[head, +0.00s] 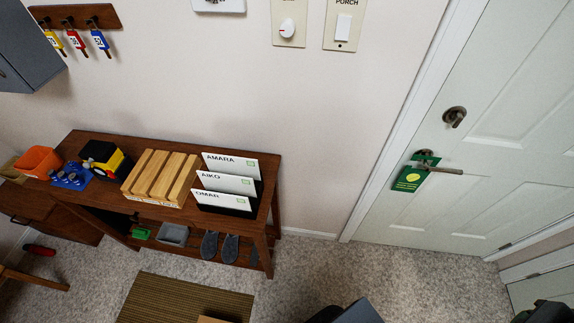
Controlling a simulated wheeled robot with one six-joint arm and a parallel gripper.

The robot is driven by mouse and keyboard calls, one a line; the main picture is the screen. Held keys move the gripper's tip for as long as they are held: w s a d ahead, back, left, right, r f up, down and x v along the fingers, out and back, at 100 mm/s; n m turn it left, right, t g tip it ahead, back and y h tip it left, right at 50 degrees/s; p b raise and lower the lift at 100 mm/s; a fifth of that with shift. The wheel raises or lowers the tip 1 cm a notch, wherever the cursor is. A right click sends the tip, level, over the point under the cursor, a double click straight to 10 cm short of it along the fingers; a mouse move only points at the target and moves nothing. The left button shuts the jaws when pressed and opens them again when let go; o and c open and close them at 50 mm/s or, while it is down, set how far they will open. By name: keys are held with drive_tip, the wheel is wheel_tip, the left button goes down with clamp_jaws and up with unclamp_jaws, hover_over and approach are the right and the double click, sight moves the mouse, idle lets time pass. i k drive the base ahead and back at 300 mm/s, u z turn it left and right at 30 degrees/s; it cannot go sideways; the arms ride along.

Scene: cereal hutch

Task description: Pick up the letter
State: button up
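Three white cards or envelopes stand upright in a dark holder (262,190) at the right end of a brown wooden bench. The rear one reads AMARA (230,162), the middle one AIKO (226,183), and the front one OMAR (222,200). Each has a small green mark at its right side. A tan thing (210,320) on the doormat is cut off by the bottom edge, so I cannot tell what it is. Dark parts show at the bottom edge, but I cannot make out my gripper's fingers.
The bench (270,222) also holds a slatted wooden block (160,178), a yellow-black toy (103,158) and an orange bin (38,161). Slippers (229,248) sit on its lower shelf. A striped doormat (180,297) lies in front. A white door (500,120) is at right; carpet between is clear.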

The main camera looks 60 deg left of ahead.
sight(209, 199)
drive_tip(key=i, duration=0.5)
drive_tip(key=u, duration=3.7)
drive_tip(key=i, duration=0.5)
drive_tip(key=u, duration=0.1)
